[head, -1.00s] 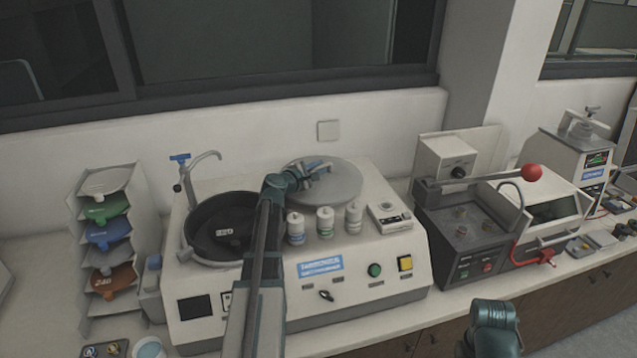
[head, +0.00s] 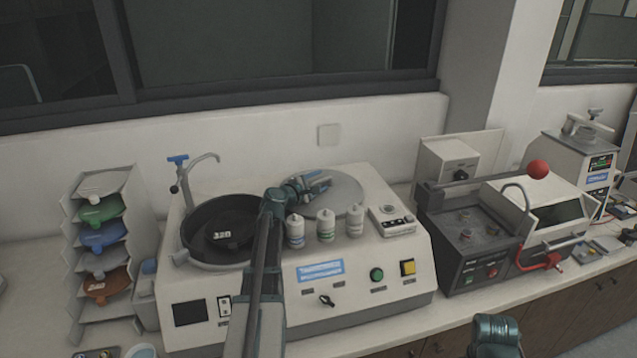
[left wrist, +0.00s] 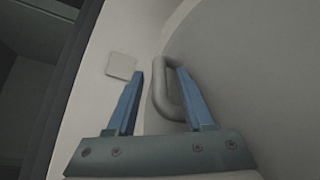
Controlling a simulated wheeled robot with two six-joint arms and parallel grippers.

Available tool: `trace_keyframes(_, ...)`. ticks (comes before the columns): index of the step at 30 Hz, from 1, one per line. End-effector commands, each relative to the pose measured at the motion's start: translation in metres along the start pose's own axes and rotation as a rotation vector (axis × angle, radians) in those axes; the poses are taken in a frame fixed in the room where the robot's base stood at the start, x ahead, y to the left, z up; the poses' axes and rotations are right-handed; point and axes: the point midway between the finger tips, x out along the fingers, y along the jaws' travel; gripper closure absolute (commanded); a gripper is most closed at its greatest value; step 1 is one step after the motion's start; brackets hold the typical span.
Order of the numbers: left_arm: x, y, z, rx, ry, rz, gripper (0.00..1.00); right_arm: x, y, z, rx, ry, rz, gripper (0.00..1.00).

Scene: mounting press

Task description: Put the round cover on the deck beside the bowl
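The round cover (head: 346,190) is a flat grey disc lying on the deck (head: 375,190) of the white machine, to the right of the black bowl (head: 200,222). The bowl is uncovered. My left gripper (head: 322,180) is over the cover's back part. In the left wrist view the left gripper (left wrist: 158,72) is open, its two blue fingers apart. The cover's looped handle (left wrist: 163,95) shows between the fingers, nearer the right one and partly hidden by it. The cover's surface (left wrist: 250,60) fills the right side of that view. My right gripper is out of view.
A tap (head: 190,170) stands at the bowl's back left. A rack of coloured discs (head: 102,235) is at left; a red-knobbed lever (head: 537,170) at right.

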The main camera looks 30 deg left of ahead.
Motion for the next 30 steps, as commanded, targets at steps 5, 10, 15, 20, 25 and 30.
trace_keyframes(5, 0.000, 0.000, 0.000, 0.000, 0.000, 0.000, 0.48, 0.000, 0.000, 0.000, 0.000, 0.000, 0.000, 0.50)
trace_keyframes(10, -0.001, 0.005, 0.003, 0.000, 0.000, 0.000, 0.48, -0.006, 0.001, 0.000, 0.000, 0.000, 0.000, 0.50)
trace_keyframes(15, -0.032, 0.003, 0.003, -0.001, 0.003, 0.001, 0.48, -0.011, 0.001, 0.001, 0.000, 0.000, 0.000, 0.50)
trace_keyframes(20, -0.067, 0.003, 0.004, -0.001, 0.003, 0.002, 0.48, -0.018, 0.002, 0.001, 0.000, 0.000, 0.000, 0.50)
trace_keyframes(25, -0.097, 0.003, 0.004, -0.001, 0.002, 0.001, 0.48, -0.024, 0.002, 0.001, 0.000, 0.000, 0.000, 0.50)
trace_keyframes(30, -0.115, 0.003, 0.002, 0.000, 0.001, 0.000, 0.48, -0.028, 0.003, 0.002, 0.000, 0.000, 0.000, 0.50)
